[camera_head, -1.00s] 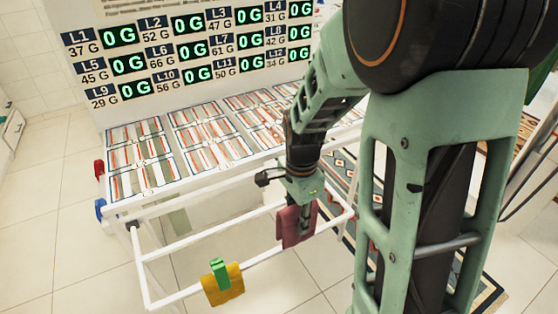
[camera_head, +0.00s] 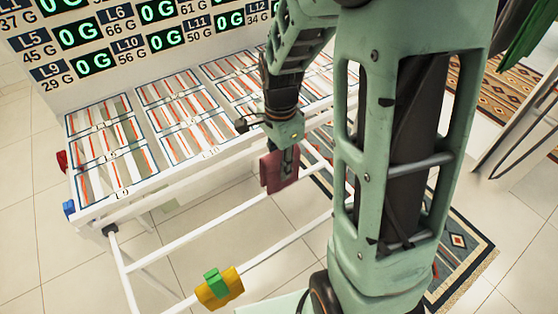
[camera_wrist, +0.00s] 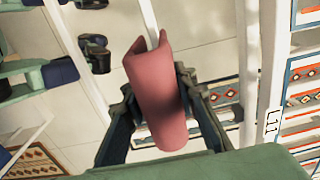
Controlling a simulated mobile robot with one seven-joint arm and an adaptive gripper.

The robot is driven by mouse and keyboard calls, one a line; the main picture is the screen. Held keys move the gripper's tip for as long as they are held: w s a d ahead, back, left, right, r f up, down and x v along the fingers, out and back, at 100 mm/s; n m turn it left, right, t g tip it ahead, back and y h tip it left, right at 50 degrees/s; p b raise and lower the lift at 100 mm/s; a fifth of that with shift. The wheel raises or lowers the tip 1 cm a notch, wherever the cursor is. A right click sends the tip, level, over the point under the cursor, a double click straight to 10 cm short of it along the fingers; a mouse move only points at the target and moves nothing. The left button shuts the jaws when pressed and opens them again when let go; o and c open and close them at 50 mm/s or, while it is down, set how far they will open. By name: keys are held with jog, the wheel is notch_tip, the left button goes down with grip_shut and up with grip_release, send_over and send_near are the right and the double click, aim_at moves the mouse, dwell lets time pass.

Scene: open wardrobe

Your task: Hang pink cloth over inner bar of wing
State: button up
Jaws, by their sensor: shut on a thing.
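The pink cloth (camera_head: 279,172) is a small folded piece, dark pink, at the right part of the white wing in the head view. My gripper (camera_head: 288,155) is shut on it from above. The inner bar (camera_head: 205,228) of the wing runs up to the cloth. In the wrist view the cloth (camera_wrist: 163,105) is curved between the two fingers of my gripper (camera_wrist: 158,100), and a white bar (camera_wrist: 150,20) meets its upper edge. The cloth looks bent around this bar, but its underside is hidden.
A yellow cloth (camera_head: 232,279) with a green clip (camera_head: 215,284) hangs on the outer bar (camera_head: 285,243). The striped rack top (camera_head: 100,155) stands behind the wing. A red clip (camera_head: 62,160) and a blue clip (camera_head: 68,208) sit at its left edge. A patterned rug (camera_head: 465,240) lies right.

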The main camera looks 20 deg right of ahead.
aim_at(280, 153)
notch_tip(280, 153, down, 10)
jog(key=b, duration=0.8)
jog(key=shift+f, duration=0.2)
jog(key=shift+w+r+p, duration=0.1)
jog(key=shift+r+p, duration=0.7)
jog(key=shift+r, duration=0.15)
jog(key=o, duration=1.2)
jog(key=shift+o, duration=0.2)
notch_tip(280, 153, up, 12)
jog(key=shift+f, duration=0.1)
